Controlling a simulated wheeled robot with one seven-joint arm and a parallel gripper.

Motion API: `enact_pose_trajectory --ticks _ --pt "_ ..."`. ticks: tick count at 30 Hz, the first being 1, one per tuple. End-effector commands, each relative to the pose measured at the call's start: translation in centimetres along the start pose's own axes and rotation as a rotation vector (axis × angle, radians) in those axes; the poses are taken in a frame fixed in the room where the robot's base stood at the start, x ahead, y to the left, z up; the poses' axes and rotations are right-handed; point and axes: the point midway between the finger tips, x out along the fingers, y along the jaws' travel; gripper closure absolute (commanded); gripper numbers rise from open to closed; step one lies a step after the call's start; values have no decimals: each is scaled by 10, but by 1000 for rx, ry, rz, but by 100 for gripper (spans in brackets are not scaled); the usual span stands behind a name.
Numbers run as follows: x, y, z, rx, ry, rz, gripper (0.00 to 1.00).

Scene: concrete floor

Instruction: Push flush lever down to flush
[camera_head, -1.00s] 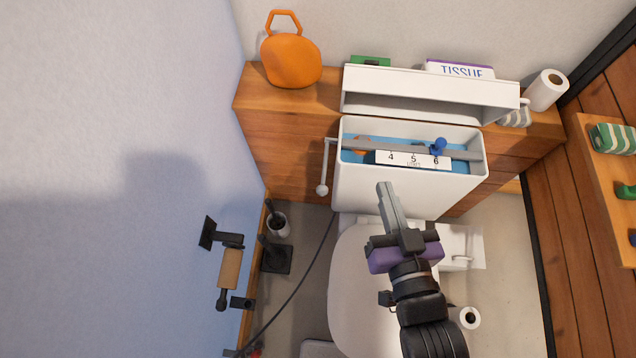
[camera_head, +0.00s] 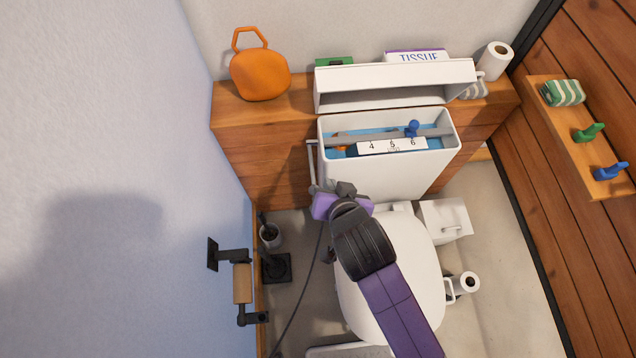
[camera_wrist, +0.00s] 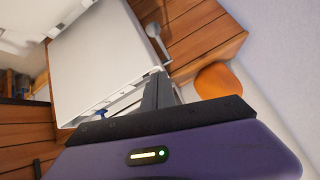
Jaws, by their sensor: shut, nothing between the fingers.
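The flush lever (camera_head: 312,155) is a thin white rod at the left side of the open white toilet tank (camera_head: 390,178). Its upper part shows in the head view, and its lower end is hidden behind my gripper (camera_head: 322,190). In the wrist view the lever (camera_wrist: 160,44) shows whole, with a round knob at its end. My gripper (camera_wrist: 158,80) is shut and empty, with its grey fingers beside the tank's edge, close to the lever. I cannot tell whether they touch it.
A blue knob (camera_head: 412,128) sits on a bar across the tank opening. A paper roll holder (camera_head: 241,282) is on the left wall. A toilet brush (camera_head: 270,234) stands on the floor.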

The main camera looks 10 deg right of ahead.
Motion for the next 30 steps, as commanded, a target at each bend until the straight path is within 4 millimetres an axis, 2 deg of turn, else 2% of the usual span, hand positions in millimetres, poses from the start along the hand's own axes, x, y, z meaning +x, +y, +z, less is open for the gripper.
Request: enact_pose_trajectory --ticks 8,25,27,30 --pt "8 0 0 -2 0 0 100" --pt "102 -1 -1 -2 0 -1 100" --pt "103 0 14 -5 -4 -1 100" --pt "106 0 25 -4 -2 -1 100"
